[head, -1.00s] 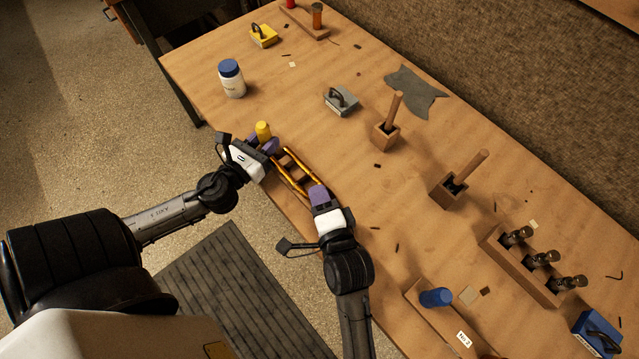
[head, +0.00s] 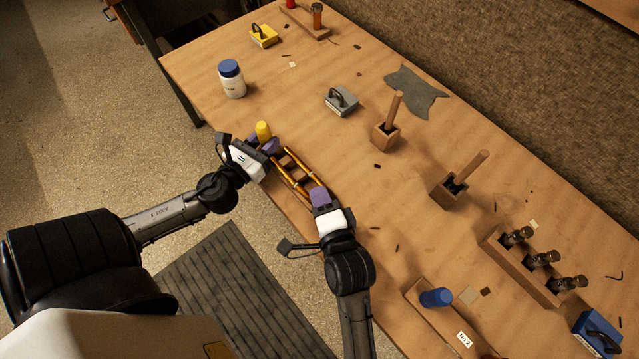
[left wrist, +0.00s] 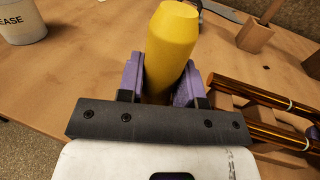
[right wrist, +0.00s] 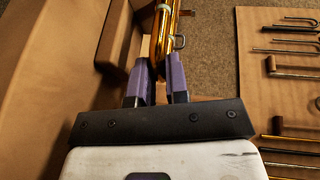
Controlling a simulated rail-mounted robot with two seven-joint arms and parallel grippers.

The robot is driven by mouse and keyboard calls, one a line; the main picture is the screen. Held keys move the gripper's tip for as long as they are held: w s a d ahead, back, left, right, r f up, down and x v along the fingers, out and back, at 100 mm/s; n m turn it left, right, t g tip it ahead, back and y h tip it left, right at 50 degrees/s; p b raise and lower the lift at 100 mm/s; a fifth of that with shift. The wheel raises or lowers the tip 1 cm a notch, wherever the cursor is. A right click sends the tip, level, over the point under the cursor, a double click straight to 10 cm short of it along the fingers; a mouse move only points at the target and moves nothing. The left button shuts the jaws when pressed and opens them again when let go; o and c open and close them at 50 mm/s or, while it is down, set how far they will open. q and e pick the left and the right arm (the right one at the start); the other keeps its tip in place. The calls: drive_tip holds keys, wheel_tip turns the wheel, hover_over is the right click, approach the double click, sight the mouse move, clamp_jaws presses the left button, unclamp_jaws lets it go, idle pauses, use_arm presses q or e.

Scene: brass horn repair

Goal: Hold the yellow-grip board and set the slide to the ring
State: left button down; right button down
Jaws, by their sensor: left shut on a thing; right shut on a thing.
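The yellow grip (head: 263,130) stands at the far end of the board at the table's near edge. My left gripper (head: 263,146) is shut on this grip, its purple fingers on either side; the left wrist view shows the upright grip (left wrist: 172,45) between them. The brass slide (head: 298,166) has two parallel tubes lying along the board. Pale ring bands (left wrist: 290,104) show on the tubes in the left wrist view. My right gripper (head: 321,197) is shut on the near end of the slide (right wrist: 163,30). Its fingers hide the gripped part.
A blue-grip board (head: 436,297) lies at the front right. Wooden blocks with upright handles (head: 386,135), a grey block (head: 341,100) and a rack of dark tools (head: 540,262) stand further back. A white jar (head: 231,80) stands left. The table centre is mostly clear.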

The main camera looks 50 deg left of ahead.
drive_tip(key=shift+d, duration=1.1)
drive_tip(key=c, duration=1.4)
unclamp_jaws()
drive_tip(key=v, duration=1.2)
